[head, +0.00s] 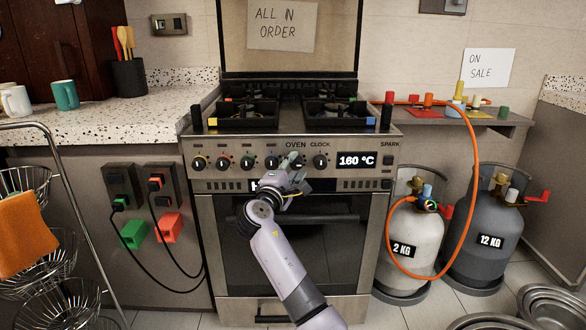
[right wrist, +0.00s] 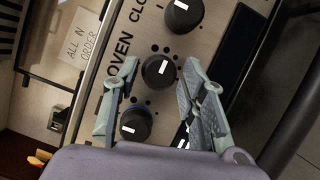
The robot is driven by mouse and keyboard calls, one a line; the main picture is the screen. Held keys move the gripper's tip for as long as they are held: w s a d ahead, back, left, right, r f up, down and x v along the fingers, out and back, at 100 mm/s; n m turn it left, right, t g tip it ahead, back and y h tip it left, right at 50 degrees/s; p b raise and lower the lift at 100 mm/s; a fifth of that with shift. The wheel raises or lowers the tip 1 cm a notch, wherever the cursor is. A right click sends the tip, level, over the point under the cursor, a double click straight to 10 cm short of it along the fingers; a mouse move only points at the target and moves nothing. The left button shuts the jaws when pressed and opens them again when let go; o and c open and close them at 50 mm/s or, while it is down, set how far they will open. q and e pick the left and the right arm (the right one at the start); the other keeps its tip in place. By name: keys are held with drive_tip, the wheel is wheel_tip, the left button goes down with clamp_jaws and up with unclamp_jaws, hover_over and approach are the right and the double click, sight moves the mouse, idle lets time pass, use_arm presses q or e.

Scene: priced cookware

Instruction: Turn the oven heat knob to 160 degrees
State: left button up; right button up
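The oven heat knob (right wrist: 158,72), black with a white pointer mark, sits beside the word OVEN in the right wrist view. In the head view my gripper largely covers it. My right gripper (head: 291,165) is at the oven's control panel (head: 225,147). In the right wrist view its fingers (right wrist: 160,68) are spread, one on each side of the oven knob, with gaps visible between. Whether either finger touches the knob cannot be told. My left gripper is not in view.
The clock knob (head: 320,162) is close on the right, and several burner knobs (head: 247,163) are on the left. The oven door handle (head: 345,218) runs below. Gas cylinders (head: 412,235) with an orange hose (head: 476,170) stand right; a wire basket rack (head: 50,140) stands left.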

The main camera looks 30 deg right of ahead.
drive_tip(key=shift+a, duration=0.1)
drive_tip(key=v, duration=1.1)
drive_tip(key=shift+s+a, duration=0.3)
drive_tip(key=shift+f, duration=0.2)
